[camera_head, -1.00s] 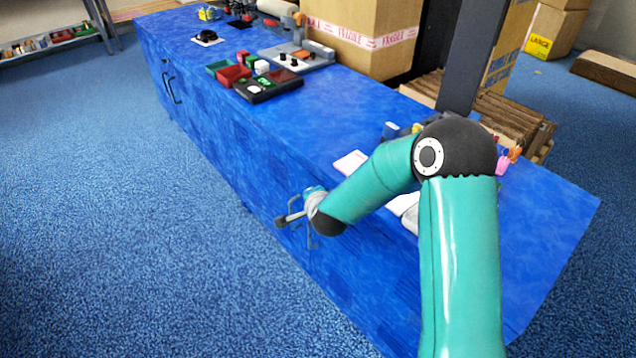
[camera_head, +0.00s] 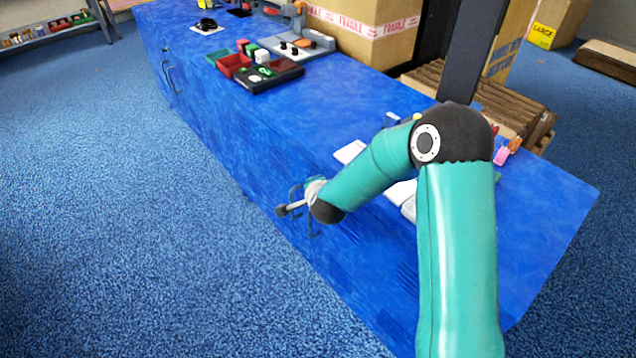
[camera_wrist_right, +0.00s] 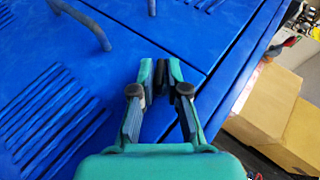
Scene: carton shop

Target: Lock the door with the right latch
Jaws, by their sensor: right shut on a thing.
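In the right wrist view, a door panel (camera_wrist_right: 105,65) with slotted vents and a bent dark handle (camera_wrist_right: 88,25) lies at the left. There my right gripper (camera_wrist_right: 160,80) is shut on a small dark piece, apparently the right latch (camera_wrist_right: 159,76), by the panel seams. The fingers hide most of the latch, so its turn is unclear. My left gripper is in neither current view.
The blue cabinet top (camera_head: 330,120) carries red and green bins (camera_head: 233,64), a black tray (camera_head: 268,76) and white items near my right arm. Cartons (camera_head: 365,30) and flattened cardboard (camera_head: 490,100) stand behind. The carpet (camera_head: 130,220) before the cabinet is clear.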

